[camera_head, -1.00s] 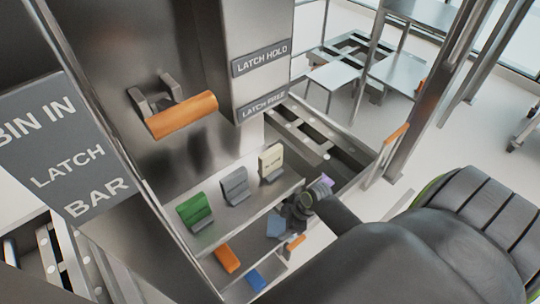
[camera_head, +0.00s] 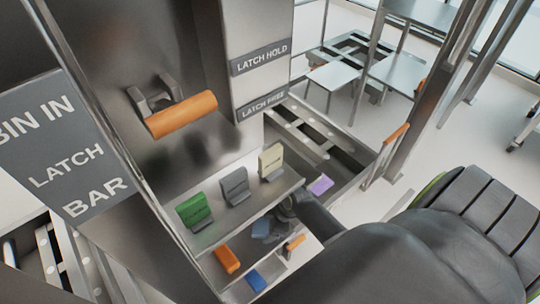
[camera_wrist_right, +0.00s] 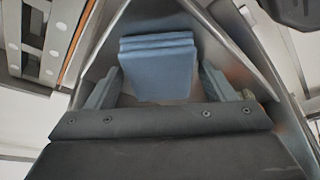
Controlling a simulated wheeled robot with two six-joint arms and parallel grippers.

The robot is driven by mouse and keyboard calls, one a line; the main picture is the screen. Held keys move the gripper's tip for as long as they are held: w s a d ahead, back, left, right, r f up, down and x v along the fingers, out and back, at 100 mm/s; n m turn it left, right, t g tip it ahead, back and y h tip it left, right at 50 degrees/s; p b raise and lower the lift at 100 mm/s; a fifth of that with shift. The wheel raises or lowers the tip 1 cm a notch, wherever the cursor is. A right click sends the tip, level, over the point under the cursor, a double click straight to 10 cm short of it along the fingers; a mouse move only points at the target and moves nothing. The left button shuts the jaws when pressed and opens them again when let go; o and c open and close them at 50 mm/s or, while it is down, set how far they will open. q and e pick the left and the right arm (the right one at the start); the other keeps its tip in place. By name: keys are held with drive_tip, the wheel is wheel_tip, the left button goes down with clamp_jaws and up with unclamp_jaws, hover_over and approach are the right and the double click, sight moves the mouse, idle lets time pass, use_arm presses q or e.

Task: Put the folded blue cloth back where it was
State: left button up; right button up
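Part of the cloth is hidden by the gripper in the head view. My left gripper is not in view.
Green (camera_head: 194,211), grey (camera_head: 235,186) and cream (camera_head: 271,162) blocks stand on the upper shelf. Orange (camera_head: 227,260) and blue (camera_head: 256,281) items lie below. A purple item (camera_head: 320,185) is to the right. An orange-handled latch bar (camera_head: 182,115) juts out above.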

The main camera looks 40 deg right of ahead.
drive_tip(key=shift+o, duration=0.4)
drive_tip(key=shift+r, duration=0.1)
drive_tip(key=shift+d+r, duration=0.1)
drive_tip(key=shift+r, duration=0.05)
drive_tip(key=s+d, duration=0.8)
drive_tip(key=d, duration=0.1)
drive_tip(key=s+d+f+m+h, duration=0.2)
drive_tip(key=s+f+m, duration=0.2)
drive_tip(key=f, duration=0.4)
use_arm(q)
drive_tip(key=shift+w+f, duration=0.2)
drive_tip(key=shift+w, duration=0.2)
use_arm(e)
drive_tip(key=s+a+f+m+h, duration=0.1)
drive_tip(key=s+a+f+m, duration=0.2)
drive_tip(key=s+f, duration=0.4)
drive_tip(key=s+a+f+m+g+h, duration=0.1)
drive_tip(key=s+a+f+m, duration=0.2)
drive_tip(key=s+f, duration=0.5)
drive_tip(key=s, duration=0.5)
drive_tip(key=shift+a+m+g, duration=0.25)
drive_tip(key=shift+m+g, duration=0.05)
drive_tip(key=shift+s, duration=0.1)
